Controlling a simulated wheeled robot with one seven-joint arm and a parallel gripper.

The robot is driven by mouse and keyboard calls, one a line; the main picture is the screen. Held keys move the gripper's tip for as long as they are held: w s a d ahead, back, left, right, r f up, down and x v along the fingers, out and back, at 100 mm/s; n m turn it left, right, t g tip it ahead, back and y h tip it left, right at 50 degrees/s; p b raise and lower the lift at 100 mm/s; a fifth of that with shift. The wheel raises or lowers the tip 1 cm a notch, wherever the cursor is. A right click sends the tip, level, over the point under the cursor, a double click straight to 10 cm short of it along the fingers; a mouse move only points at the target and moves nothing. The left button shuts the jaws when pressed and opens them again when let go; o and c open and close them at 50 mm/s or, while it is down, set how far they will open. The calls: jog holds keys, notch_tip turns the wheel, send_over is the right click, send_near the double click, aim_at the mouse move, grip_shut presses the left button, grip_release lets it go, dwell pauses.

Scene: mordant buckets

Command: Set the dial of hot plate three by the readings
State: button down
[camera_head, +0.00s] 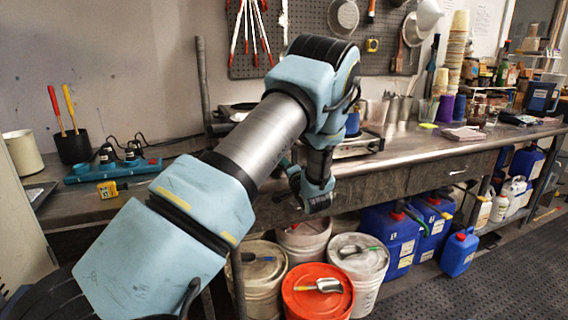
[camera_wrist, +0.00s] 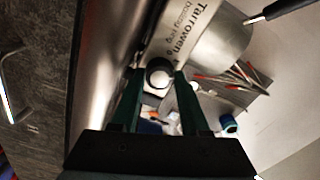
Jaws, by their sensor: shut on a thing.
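In the wrist view, my gripper (camera_wrist: 160,88) has its two dark green fingers on either side of a round black dial (camera_wrist: 158,65) with a pale centre, and is shut on it. The dial sits by a metal surface printed "Tarrowen" (camera_wrist: 205,35); the smaller print is hard to read. In the head view, a low metal hot plate (camera_head: 355,145) stands at the bench front, partly behind my arm. A dark round plate top (camera_head: 237,108) shows farther left, mostly hidden. My arm hides the dial and fingertips there. I see no hot plate number and no legible readings.
A teal power strip (camera_head: 112,170) with black plugs and a small yellow device (camera_head: 107,189) lie on the bench at left. Lidded buckets (camera_head: 321,291) and blue jugs (camera_head: 460,252) stand below the bench. Cups and jars crowd the bench at right.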

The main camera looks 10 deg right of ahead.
jog(key=shift+m+p, duration=0.4)
jog(key=shift+m, duration=0.8)
jog(key=shift+c, duration=2)
grip_release()
jog(key=s+d+b, duration=0.1)
jog(key=s+b, duration=0.1)
jog(key=s, duration=0.8)
jog(key=shift+s+d+b, duration=0.2)
jog(key=shift+s+b, duration=0.15)
jog(key=shift+s, duration=0.05)
